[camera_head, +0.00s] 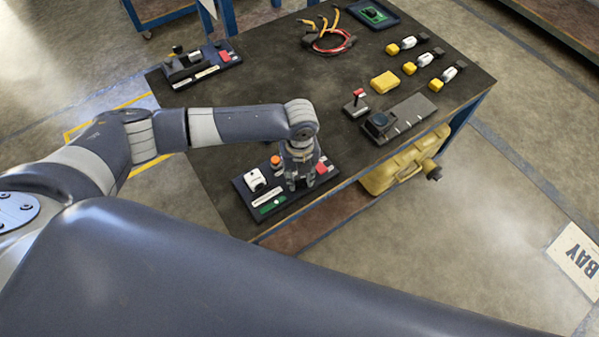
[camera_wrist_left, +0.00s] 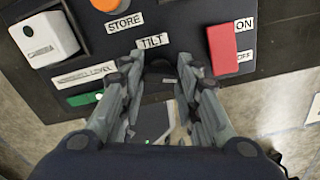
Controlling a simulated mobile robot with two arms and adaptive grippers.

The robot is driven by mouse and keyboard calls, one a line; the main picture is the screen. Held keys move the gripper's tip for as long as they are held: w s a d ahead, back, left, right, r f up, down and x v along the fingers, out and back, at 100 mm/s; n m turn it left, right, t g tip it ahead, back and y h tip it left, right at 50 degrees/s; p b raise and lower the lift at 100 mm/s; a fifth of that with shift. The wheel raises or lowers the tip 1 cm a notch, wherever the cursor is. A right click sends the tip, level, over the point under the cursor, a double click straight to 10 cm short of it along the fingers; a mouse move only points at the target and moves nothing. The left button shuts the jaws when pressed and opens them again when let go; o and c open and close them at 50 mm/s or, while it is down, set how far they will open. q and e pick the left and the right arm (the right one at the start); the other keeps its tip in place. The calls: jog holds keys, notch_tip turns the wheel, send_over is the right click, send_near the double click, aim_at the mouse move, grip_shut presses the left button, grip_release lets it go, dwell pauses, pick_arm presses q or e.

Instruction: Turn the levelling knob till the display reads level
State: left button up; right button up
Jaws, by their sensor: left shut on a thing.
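A dark control panel (camera_head: 247,190) lies at the table's near edge. My left gripper (camera_head: 297,186) points down over it. In the left wrist view its fingers (camera_wrist_left: 158,72) are shut on a dark knob (camera_wrist_left: 160,68), just below the TILT label (camera_wrist_left: 152,41); the fingers hide much of the knob. A green display strip (camera_wrist_left: 85,98) lies left of the fingers, under a label ending in LEVEL; it also shows in the head view (camera_head: 272,204). Its reading is too small to tell. My right gripper is in neither view.
On the panel are a white CAMERA block (camera_wrist_left: 45,38), an orange STORE button (camera_wrist_left: 103,4) and a red ON/OFF switch (camera_wrist_left: 222,50). Farther off are a joystick (camera_head: 356,103), a yellow block (camera_head: 384,82), cables (camera_head: 328,42) and another panel (camera_head: 200,66). The table's middle is clear.

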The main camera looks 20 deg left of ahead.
aim_at(299, 178)
pick_arm(q)
jog(key=shift+m+p, duration=0.3)
jog(key=shift+m, duration=0.8)
jog(key=o, duration=1.1)
jog(key=shift+c, duration=0.2)
jog(key=shift+r, duration=0.15)
notch_tip(299, 178, up, 12)
jog(key=shift+f, duration=0.2)
